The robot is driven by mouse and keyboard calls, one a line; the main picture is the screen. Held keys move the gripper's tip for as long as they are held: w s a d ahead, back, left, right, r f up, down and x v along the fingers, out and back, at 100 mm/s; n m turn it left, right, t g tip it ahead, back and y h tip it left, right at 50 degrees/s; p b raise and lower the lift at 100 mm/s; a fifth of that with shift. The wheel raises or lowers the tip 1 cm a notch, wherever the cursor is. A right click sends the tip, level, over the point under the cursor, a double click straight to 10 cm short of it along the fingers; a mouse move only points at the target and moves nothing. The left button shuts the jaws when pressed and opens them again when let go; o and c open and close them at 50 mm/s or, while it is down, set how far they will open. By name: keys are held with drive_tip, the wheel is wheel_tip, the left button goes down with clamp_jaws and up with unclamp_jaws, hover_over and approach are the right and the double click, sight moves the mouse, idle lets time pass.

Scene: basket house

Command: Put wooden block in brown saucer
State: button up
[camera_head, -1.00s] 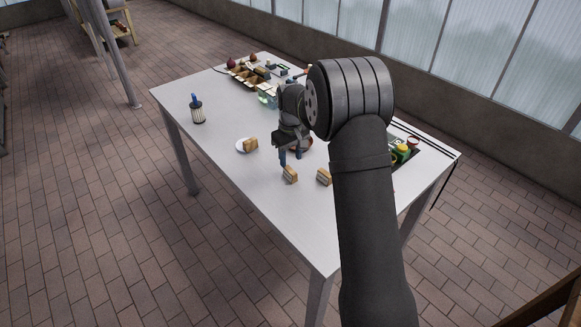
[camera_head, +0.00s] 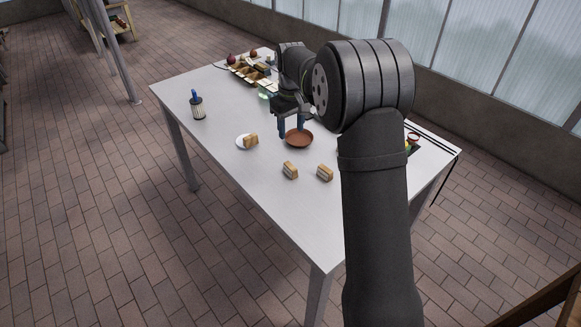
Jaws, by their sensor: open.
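The brown saucer (camera_head: 300,139) lies on the white table near its middle, and nothing shows in the part of it I can see. One wooden block (camera_head: 251,140) rests at a white saucer (camera_head: 241,142) to the left. Two similar wooden blocks stand on the bare table nearer the front, one at the left (camera_head: 290,170) and one at the right (camera_head: 325,173). My gripper (camera_head: 292,133) is open, with its blue fingertips over the left and far part of the brown saucer. I see nothing between the fingers.
A compartmented box (camera_head: 250,72) with small items is at the far end. My arm hides much of the right side. The front of the table (camera_head: 300,220) is clear.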

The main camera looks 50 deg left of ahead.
hover_over(290, 166)
drive_tip(key=f, duration=1.2)
drive_tip(key=shift+d, duration=0.4)
drive_tip(key=f, duration=0.3)
drive_tip(key=a+f, duration=0.1)
drive_tip(key=f, duration=0.1)
clamp_jaws()
